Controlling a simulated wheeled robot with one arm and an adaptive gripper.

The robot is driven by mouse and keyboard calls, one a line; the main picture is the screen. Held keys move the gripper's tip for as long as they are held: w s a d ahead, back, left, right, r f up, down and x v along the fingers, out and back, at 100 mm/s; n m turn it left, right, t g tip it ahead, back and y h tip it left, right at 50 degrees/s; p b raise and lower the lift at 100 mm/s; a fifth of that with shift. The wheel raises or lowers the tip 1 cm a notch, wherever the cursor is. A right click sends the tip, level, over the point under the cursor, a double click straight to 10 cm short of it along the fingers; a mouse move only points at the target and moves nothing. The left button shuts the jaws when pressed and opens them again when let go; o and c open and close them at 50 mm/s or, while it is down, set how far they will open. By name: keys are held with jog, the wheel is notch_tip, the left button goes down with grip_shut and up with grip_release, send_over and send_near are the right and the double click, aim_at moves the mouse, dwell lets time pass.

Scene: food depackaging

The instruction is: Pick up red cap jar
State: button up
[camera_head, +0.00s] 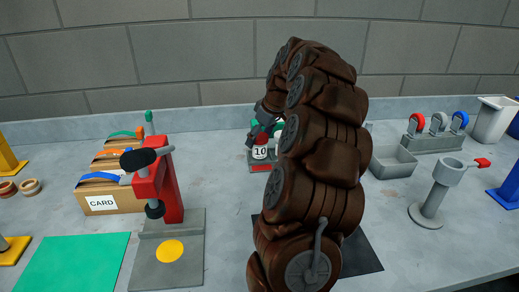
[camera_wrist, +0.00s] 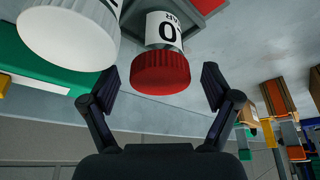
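The red cap jar (camera_wrist: 160,72) shows in the wrist view, with a ribbed red lid and a white label with dark print. My gripper (camera_wrist: 160,76) is open, with one finger on each side of the red lid and visible gaps on both sides. A jar with a white lid (camera_wrist: 68,38) stands beside it, close to the left finger. In the head view, a jar with a white label reading 10 (camera_head: 260,153) stands at the back of the table, below my gripper (camera_head: 264,122). My arm hides much of that area.
A red press (camera_head: 160,185) and cardboard boxes marked CARD (camera_head: 103,203) stand left. The wall rises close behind the jars.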

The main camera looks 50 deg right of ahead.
jog(key=c, duration=1.1)
jog(key=shift+r+b, duration=0.55)
jog(key=shift+r, duration=1.1)
jog(key=s+a+b, duration=0.1)
jog(key=s+a, duration=0.1)
jog(key=s, duration=0.3)
jog(key=s+a+r+b, duration=0.1)
jog(key=s+a, duration=0.1)
jog(key=s, duration=0.2)
jog(key=s+a+b, duration=0.1)
jog(key=s+a, duration=0.1)
jog(key=s, duration=0.3)
jog(key=shift+s+a+r+b, duration=0.25)
jog(key=shift+s+r+b, duration=0.05)
jog(key=shift+s, duration=0.05)
